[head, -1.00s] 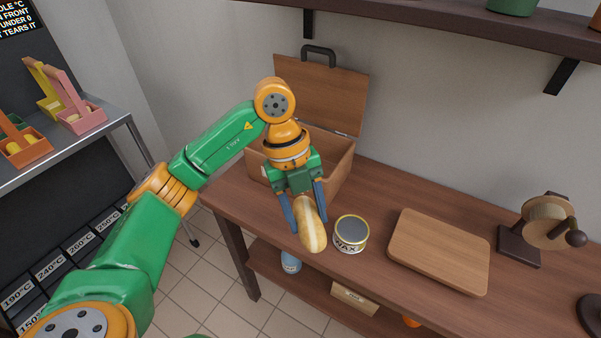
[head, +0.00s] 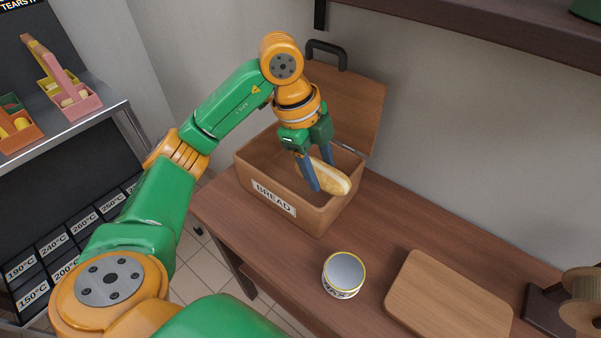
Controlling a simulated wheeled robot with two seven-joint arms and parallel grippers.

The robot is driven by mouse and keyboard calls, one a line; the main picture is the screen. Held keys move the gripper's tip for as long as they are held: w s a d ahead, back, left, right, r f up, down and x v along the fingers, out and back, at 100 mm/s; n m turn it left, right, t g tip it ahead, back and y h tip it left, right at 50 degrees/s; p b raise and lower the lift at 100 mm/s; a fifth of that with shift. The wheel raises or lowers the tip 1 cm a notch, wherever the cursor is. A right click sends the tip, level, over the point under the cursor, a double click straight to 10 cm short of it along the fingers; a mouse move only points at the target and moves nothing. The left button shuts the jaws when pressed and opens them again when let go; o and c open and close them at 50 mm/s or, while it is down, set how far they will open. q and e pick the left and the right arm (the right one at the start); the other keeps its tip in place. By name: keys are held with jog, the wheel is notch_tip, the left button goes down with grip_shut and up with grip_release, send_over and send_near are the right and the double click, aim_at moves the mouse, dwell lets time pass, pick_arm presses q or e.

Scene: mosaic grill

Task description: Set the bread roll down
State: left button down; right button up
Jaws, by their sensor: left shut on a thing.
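The bread roll (head: 329,178) is a pale golden, elongated loaf. My left gripper (head: 322,176) is shut on it, its blue fingers on either side. The roll is held at the right part of the open wooden bread box (head: 275,203), which has a "BREAD" label on its front. The roll appears over the box opening, close to the right wall; I cannot tell whether it touches the box. The box's lid (head: 352,108) stands open at the back. My right gripper is not in view.
A wax tin (head: 344,274) stands on the wooden table (head: 258,246) in front of the box. A cutting board (head: 447,300) lies to its right. A shelf (head: 470,30) hangs above. A metal rack (head: 75,125) with small coloured caddies is at left.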

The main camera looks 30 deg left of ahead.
pick_arm(q)
jog(key=a, duration=0.1)
jog(key=w+a+f, duration=0.1)
jog(key=a+f, duration=0.1)
jog(key=a, duration=0.1)
jog(key=shift+w, duration=0.25)
send_over(301, 186)
jog(key=f, duration=0.3)
jog(key=a+f, duration=0.1)
jog(key=f, duration=0.1)
jog(key=shift+s+f, duration=0.3)
jog(key=shift+s, duration=0.05)
notch_tip(301, 186, down, 3)
jog(key=shift+f+p, duration=0.1)
jog(key=shift+p, duration=0.35)
jog(key=shift+c, duration=1.2)
grip_release()
jog(key=v, duration=1.2)
jog(key=shift+w, duration=0.1)
